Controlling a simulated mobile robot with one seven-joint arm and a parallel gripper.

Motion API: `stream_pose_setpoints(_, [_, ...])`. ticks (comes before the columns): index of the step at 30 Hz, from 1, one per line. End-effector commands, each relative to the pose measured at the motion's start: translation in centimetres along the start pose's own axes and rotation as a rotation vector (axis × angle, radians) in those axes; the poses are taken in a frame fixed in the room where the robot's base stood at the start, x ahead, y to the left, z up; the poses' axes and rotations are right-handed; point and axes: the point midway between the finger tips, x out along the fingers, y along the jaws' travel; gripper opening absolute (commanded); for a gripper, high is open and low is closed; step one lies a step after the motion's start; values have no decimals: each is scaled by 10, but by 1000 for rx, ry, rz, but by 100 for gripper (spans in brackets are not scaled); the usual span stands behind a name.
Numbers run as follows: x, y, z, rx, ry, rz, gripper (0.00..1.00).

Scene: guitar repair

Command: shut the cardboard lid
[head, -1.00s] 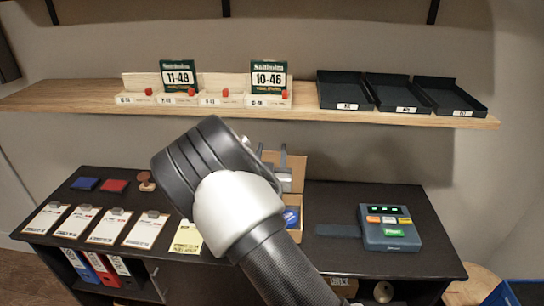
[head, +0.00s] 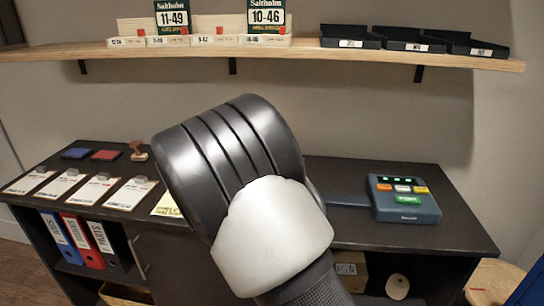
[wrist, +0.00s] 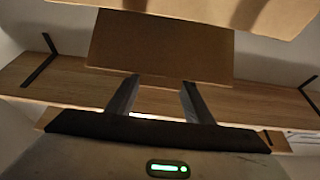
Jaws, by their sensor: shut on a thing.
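A brown cardboard panel, which looks like the cardboard lid (wrist: 160,45), is straight ahead of my gripper in the wrist view. My gripper (wrist: 160,80) has both fingertips at the lid's lower edge, and the jaws are shut on it. A second, wider cardboard piece (wrist: 215,12) crosses the top of the wrist view; which part of the box it is, I cannot tell. In the head view my arm hides the box, the lid and my gripper.
The dark worktop holds a device with lit buttons (head: 402,200) at the right and several clipboards (head: 85,190) at the left. A wooden shelf (head: 290,52) with black trays (head: 410,40) and string boxes (head: 175,18) runs along the wall above.

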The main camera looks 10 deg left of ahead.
Motion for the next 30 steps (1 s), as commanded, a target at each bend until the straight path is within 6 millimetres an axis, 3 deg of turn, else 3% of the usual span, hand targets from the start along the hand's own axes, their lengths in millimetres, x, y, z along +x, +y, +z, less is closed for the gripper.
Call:
stream_pose_setpoints(1, [-10, 0, 19, -5, -15, 1, 6])
stream_pose_setpoints(12, [-39, -2, 51, -10, -17, -1, 7])
stream_pose_setpoints(30, [-50, -1, 68, -8, -12, 1, 6])
